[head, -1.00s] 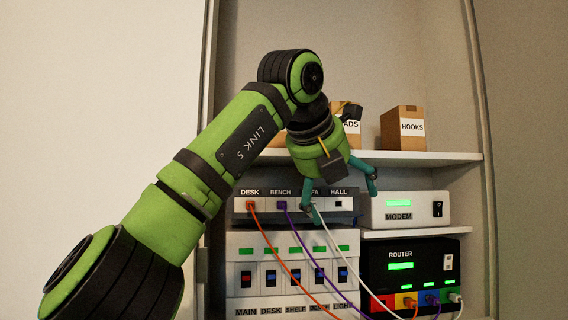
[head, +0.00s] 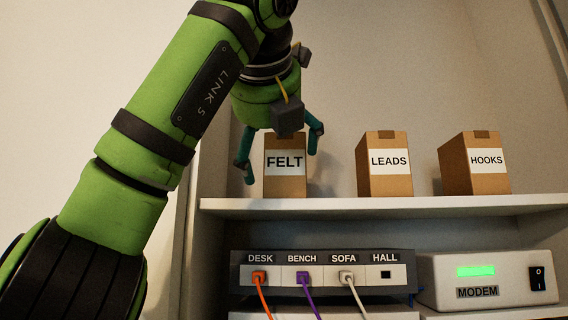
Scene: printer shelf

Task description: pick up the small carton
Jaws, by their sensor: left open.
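Three small brown cartons stand upright in a row on the upper shelf in the head view. They are the FELT carton (head: 285,184), the LEADS carton (head: 384,184) and the HOOKS carton (head: 474,180). My left gripper (head: 280,168) comes from above left, with its teal fingers open and pointing down. One finger shows at each side of the FELT carton's upper part in the picture. The gripper hides part of that carton's top. I cannot tell the depth between fingers and carton. My right gripper is out of view.
The cartons stand on the white shelf board (head: 420,205), with bare gaps between them. Below it are a grey switch box (head: 320,257) with orange, purple and white cables and a white modem (head: 500,290). The cabinet's left wall is close to my left arm.

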